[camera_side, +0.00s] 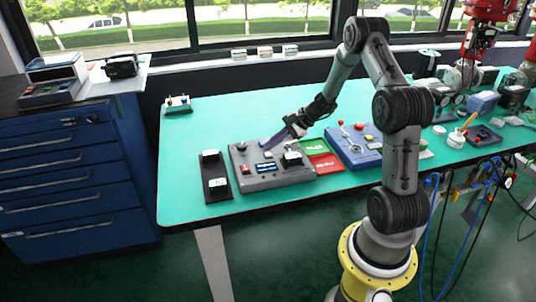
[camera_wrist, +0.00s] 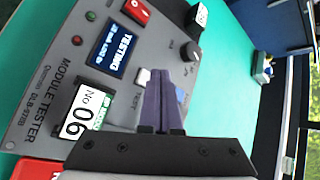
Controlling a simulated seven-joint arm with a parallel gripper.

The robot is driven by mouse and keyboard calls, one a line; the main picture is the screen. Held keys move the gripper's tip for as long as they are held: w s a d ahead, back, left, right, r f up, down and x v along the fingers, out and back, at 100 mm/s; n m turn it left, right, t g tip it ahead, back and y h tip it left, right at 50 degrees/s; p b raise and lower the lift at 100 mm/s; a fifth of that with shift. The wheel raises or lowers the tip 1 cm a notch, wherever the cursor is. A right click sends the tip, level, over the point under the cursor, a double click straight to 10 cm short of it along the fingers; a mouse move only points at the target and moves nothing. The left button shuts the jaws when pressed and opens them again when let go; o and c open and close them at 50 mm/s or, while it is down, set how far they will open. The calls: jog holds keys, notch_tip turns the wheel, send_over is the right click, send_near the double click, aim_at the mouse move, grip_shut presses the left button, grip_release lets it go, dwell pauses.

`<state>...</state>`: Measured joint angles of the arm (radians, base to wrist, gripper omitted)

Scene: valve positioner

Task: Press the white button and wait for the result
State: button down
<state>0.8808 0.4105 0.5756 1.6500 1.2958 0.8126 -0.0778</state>
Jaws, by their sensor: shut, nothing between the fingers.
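The grey module tester (camera_side: 272,181) lies on the green table, and it fills much of the wrist view (camera_wrist: 50,60). Its white button (camera_wrist: 144,76) shows just left of my fingertips in the wrist view. My gripper (camera_wrist: 159,74) is shut and empty, its purple-grey fingers over the tester panel. I cannot tell whether the fingertips touch the button or the panel. The blue screen (camera_wrist: 110,47) reads "TESTING". A module labelled "No 06" (camera_wrist: 82,118) sits in the tester. In the side view my gripper (camera_side: 268,146) points down at the tester's back part.
A red switch (camera_wrist: 136,11) and a black knob (camera_wrist: 189,51) are on the tester panel. A black rack (camera_side: 216,184) stands left of the tester. Green and red trays (camera_side: 322,158) and a blue box (camera_side: 358,150) are to its right.

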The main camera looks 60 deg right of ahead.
aim_at(271, 156)
jog(key=shift+r, duration=0.1)
jog(key=shift+r, duration=2.45)
